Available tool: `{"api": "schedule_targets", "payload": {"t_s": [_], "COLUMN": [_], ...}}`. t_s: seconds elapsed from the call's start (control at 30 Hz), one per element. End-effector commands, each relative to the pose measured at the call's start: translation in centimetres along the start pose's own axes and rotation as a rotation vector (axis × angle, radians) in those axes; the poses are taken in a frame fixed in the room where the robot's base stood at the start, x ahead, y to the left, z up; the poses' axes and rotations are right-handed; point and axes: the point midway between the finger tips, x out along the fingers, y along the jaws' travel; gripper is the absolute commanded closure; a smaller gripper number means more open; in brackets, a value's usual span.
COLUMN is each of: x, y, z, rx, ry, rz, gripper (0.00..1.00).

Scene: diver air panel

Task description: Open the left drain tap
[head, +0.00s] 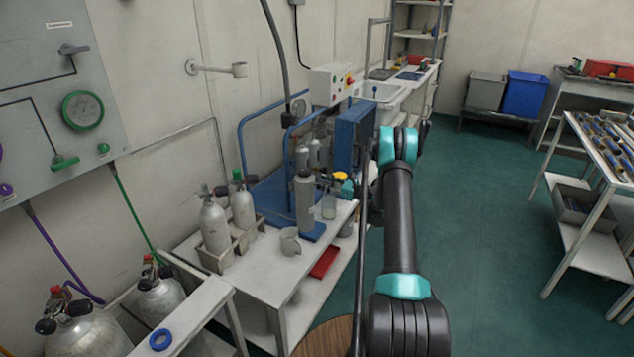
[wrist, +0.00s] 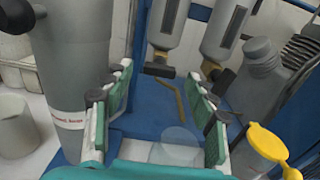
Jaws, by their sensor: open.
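Two grey-white bowls hang side by side at the top of the wrist view, the left bowl (wrist: 167,25) and the right bowl (wrist: 220,35). The left drain tap (wrist: 159,71) is a small black piece under the left bowl, with a bent brass-coloured tube (wrist: 168,95) below. The right drain tap (wrist: 211,68) is similar. My gripper (wrist: 158,77) is open and empty, its green-padded fingers spread. The left tap appears between the fingertips; the depth gap is unclear.
A tall grey cylinder (wrist: 72,70) stands close left of my gripper. A yellow-capped jar (wrist: 262,142) and a grey bottle (wrist: 258,80) are at right. A mug (head: 290,242) and white-grey bottles (head: 215,225) stand on the bench (head: 262,268).

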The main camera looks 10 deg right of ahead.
Motion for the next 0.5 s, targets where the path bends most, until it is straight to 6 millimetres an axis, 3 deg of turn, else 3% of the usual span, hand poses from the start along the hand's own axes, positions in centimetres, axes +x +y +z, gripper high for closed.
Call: {"api": "schedule_targets", "payload": {"t_s": [0.2, 0.5], "x": [2.6, 3.2], "y": [0.1, 0.0], "z": [0.0, 0.0], "rx": [0.000, 0.000], "ry": [0.000, 0.000], "rz": [0.001, 0.000], "gripper": [0.43, 0.43]}}
